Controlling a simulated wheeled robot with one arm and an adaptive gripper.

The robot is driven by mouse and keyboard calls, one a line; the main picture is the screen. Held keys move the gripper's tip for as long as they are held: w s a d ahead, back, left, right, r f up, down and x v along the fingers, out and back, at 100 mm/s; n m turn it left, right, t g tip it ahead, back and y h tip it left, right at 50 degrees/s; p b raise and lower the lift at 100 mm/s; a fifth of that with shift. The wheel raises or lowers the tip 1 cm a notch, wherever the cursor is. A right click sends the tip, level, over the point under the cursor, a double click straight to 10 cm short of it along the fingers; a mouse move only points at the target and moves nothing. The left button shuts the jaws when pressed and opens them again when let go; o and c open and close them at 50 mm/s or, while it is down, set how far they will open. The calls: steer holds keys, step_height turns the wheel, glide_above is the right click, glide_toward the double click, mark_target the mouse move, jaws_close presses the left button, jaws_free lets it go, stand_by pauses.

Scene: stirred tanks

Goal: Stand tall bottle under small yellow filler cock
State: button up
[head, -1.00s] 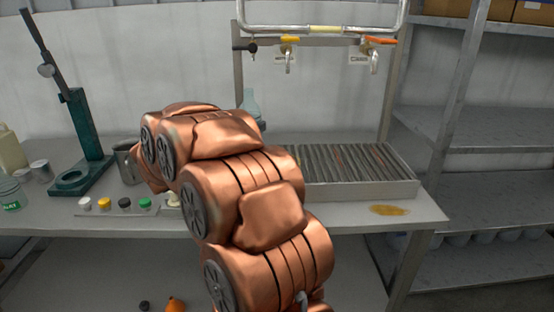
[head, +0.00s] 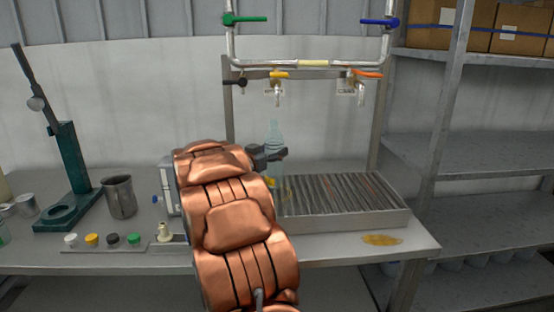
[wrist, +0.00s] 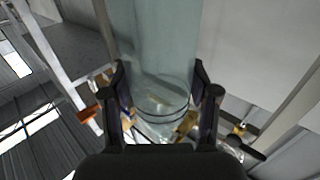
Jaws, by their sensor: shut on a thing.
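The tall bottle (head: 274,136) is pale, clear blue-green and looks upright in the head view. My gripper (head: 272,156) is shut on its side; in the wrist view the bottle (wrist: 152,45) stands between both fingers (wrist: 162,100). The small yellow filler cock (head: 279,75) hangs on the pipe rack, with its spout (head: 279,97) above the bottle's neck and roughly in line with it in the picture. The bottle's lower part is partly hidden by my arm, so I cannot tell whether it touches the slatted drip tray (head: 345,222).
A black cock (head: 235,83) and an orange cock (head: 368,74) flank the yellow one. Green (head: 245,18) and blue (head: 380,22) valves sit higher. A metal jug (head: 119,197), coloured caps (head: 92,240) and a green stand (head: 72,160) are at left. The tray's right side is clear.

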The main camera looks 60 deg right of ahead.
steer(key=shift+d+f, duration=0.1)
steer(key=shift+d, duration=0.85)
steer(key=shift+d+f, duration=0.1)
steer(key=shift+f, duration=1.85)
steer(key=o, duration=1.1)
steer(key=shift+o, duration=0.2)
steer(key=shift+a+r, duration=0.2)
steer(key=a, duration=1.1)
steer(key=shift+w+a+b, duration=0.25)
steer(key=shift+a+b, duration=0.05)
steer(key=shift+b, duration=0.1)
